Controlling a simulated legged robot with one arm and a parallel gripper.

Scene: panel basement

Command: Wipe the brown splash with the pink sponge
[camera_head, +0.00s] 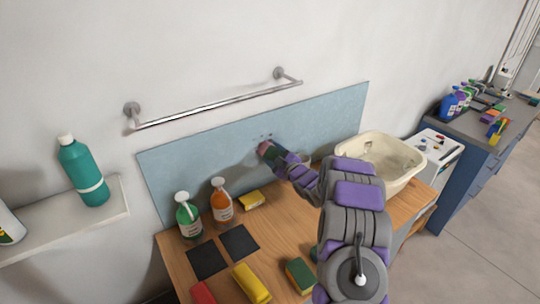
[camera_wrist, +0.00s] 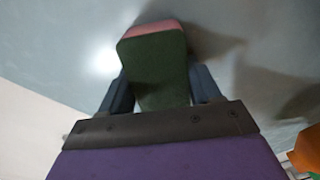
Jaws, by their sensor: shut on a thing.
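My gripper (camera_head: 276,154) is shut on the pink sponge (camera_head: 264,147) and holds it at the blue backsplash panel (camera_head: 200,160). In the wrist view the sponge (camera_wrist: 152,70) sits between the two fingers of my gripper (camera_wrist: 155,90), its dark green side towards the camera and its pink edge at the far end. The sponge's pink end appears at or very near the panel; I cannot tell if it touches. A few small dark spots of the splash (camera_head: 267,136) show on the panel just above the sponge. The sponge may hide more of it.
A wooden counter (camera_head: 275,240) below holds a green bottle (camera_head: 188,217), an orange bottle (camera_head: 221,202), yellow sponges, dark squares and a cream basin (camera_head: 392,158). A metal rail (camera_head: 220,103) runs above the panel. A shelf (camera_head: 60,232) with a teal bottle (camera_head: 83,172) is at left.

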